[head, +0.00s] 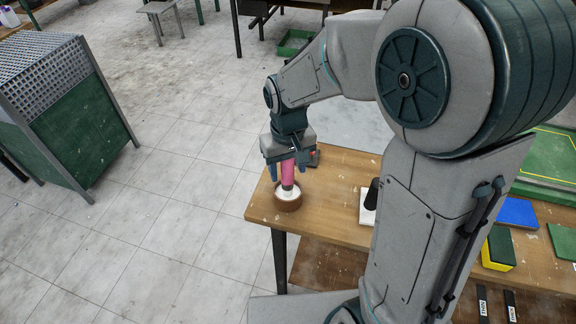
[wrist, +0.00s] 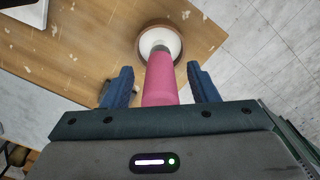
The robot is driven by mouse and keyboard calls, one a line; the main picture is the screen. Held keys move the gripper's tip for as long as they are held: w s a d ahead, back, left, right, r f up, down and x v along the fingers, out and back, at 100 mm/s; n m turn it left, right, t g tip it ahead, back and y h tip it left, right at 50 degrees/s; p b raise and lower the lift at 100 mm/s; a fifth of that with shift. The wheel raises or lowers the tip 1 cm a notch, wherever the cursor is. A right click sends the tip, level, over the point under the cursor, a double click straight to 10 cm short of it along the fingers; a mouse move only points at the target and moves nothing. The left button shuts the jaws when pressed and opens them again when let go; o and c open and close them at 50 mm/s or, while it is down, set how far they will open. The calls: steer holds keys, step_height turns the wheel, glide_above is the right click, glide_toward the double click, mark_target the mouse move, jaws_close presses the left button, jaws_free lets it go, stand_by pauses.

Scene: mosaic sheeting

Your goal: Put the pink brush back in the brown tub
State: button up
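The pink brush (head: 288,173) stands roughly upright with its lower end in the brown tub (head: 288,204), which has a whitish inside. The tub sits near the left corner of the wooden table. My gripper (head: 287,172) is above the tub, fingers pointing down on either side of the brush handle. In the wrist view, the pink handle (wrist: 160,80) lies between the blue fingers (wrist: 161,84), with a gap on both sides. The brown tub (wrist: 159,30) is beyond it. The brush's lowest end is hard to make out against the tub's pale inside.
On the wooden table (head: 330,187), a white block with a dark handle (head: 369,205) stands right of the tub, partly behind my arm. A green and yellow sponge-like block (head: 499,249) and a blue pad (head: 517,212) lie further right. Open floor lies left of the table.

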step_height(320, 180, up, 14)
steer(key=b, duration=0.1)
stand_by(0.5)
steer(key=shift+f, duration=0.1)
steer(key=s+d+f+m+t, duration=0.3)
steer(key=s+d+f, duration=0.2)
steer(key=s+d, duration=0.7)
steer(key=shift+s+f+m, duration=0.15)
steer(key=shift+s+m, duration=0.1)
steer(key=shift+m, duration=0.15)
